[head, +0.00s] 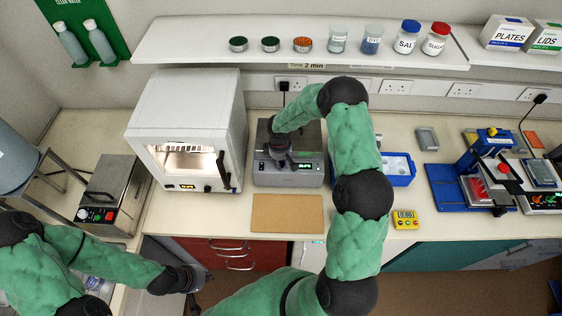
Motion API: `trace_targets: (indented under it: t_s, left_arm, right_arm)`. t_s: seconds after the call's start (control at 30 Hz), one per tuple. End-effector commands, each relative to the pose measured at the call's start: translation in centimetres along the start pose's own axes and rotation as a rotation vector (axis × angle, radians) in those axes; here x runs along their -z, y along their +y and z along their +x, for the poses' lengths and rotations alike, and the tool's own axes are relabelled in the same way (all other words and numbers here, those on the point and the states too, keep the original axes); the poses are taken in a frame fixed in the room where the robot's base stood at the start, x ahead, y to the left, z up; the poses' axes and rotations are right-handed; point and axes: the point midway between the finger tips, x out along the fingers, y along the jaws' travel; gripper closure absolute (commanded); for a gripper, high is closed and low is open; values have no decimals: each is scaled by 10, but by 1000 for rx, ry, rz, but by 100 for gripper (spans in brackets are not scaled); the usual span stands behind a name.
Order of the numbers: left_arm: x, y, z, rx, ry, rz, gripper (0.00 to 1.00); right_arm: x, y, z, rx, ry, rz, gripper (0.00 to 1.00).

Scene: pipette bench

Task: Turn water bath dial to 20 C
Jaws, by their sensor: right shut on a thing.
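The water bath appears to be the grey box (262,176) on the bench between the white oven and the blue tray. It has a small lit display (306,166) on its front, too small to read. My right gripper (281,162) reaches down over the front left of this box, at its front panel. It is shut on what appears to be the dial, which the gripper hides. My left gripper (201,289) hangs low in front of the bench, away from the box, and its fingers are too small and dark to judge.
A white lit oven (188,105) stands close on the left. A cork mat (287,213) lies in front of the box. A blue tray (398,180) and yellow timer (405,219) are right of my arm. A shelf (215,50) with jars runs above.

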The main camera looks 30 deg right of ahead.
Motion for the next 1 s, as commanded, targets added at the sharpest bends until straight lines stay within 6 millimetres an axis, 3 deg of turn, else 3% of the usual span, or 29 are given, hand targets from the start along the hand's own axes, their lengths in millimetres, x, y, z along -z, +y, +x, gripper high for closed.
trace_targets:
  t_s: [0.47,1.0]
  left_arm:
    - [0,-3,10,0,0,0,100]
    - [0,-2,5,0,0,0,100]
  right_arm:
    - [-1,0,1,0,27,-356,100]
    - [-1,1,0,0,62,-823,100]
